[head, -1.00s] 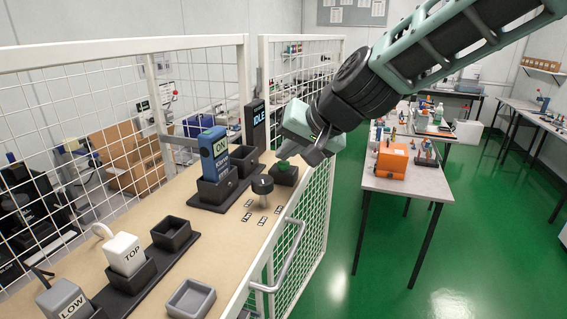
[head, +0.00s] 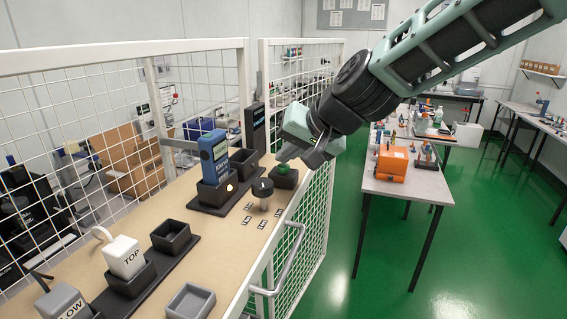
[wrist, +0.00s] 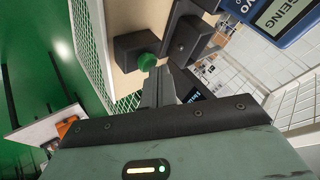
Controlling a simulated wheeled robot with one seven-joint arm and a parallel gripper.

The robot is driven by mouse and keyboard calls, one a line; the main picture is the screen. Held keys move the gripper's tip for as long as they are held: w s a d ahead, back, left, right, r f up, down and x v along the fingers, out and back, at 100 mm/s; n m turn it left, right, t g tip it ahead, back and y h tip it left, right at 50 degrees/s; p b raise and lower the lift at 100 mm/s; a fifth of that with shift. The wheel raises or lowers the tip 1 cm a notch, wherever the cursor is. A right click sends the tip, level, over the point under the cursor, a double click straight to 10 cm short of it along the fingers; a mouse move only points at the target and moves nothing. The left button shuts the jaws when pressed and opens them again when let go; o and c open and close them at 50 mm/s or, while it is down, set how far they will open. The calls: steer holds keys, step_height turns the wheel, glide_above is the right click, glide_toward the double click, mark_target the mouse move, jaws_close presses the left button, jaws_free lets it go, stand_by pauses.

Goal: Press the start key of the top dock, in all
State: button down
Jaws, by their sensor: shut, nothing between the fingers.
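A green round key (head: 284,169) sits on a dark box at the far right edge of the bench, and also shows in the wrist view (wrist: 147,62). My gripper (head: 285,154) is shut and empty, its fingertips just above the key in the head view. In the wrist view the fingertips (wrist: 160,72) are right beside the key; I cannot tell if they touch it. A blue handheld tester (head: 214,157) stands in a dark dock (head: 210,196) with an orange light lit.
A dark display post (head: 255,128) stands behind. A black knob (head: 262,188) with small labels is nearer.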

mark_target(287, 167)
steer(key=shift+r+p, duration=0.3)
steer(key=shift+r, duration=0.3)
step_height(287, 167, up, 5)
steer(key=p, duration=0.4)
steer(key=shift+r, duration=0.1)
stand_by(0.5)
steer(key=s+d+f+g+h, duration=0.15)
steer(key=d+f, duration=0.25)
steer(key=d, duration=0.4)
steer(key=s+d+f+t+h, duration=0.1)
steer(key=s+d+f+h, duration=0.2)
steer(key=d, duration=0.5)
steer(key=s+d+f+g+h, duration=0.1)
steer(key=s+d+f+g, duration=0.1)
steer(key=s+d+f, duration=0.35)
steer(key=s+d+f+g+h, duration=0.1)
steer(key=s+d+f, duration=0.1)
steer(key=s+d, duration=0.65)
steer(key=s+a+f+n+g+b, duration=0.1)
steer(key=s+a+f+n+b, duration=0.2)
steer(key=a, duration=0.5)
steer(key=s+a+f+n+g+b, duration=0.2)
steer(key=s+a+f+n+b, duration=0.2)
steer(key=s+a+b, duration=0.2)
steer(key=s+a, duration=0.2)
steer(key=a, duration=0.1)
steer(key=shift+s+f+n, duration=0.15)
steer(key=shift+s+n, duration=0.05)
steer(key=shift+n, duration=0.1)
